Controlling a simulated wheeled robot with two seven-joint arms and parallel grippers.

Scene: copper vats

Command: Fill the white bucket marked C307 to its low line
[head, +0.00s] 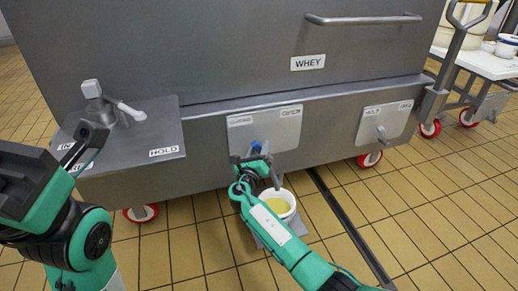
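A white bucket (291,217) stands low under the vat's front, below the middle plate (240,133). Pale yellow liquid (277,206) shows inside it. Its C307 mark and low line cannot be made out. A blue tap handle (256,146) shows at the middle plate. My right gripper (252,160) is at this handle, above the bucket; its own wrist hides the fingertips, so its grip cannot be told. My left gripper (84,146) is open and empty, in front of the left ledge marked HOLD.
The grey vat (215,50) labelled WHEY fills the back, on red wheels. A lever (125,110) stands on the HOLD ledge (150,137). Another tap plate (385,124) is at right. A trolley (485,62) with white vessels stands far right. A dark floor drain (345,222) runs right of the bucket.

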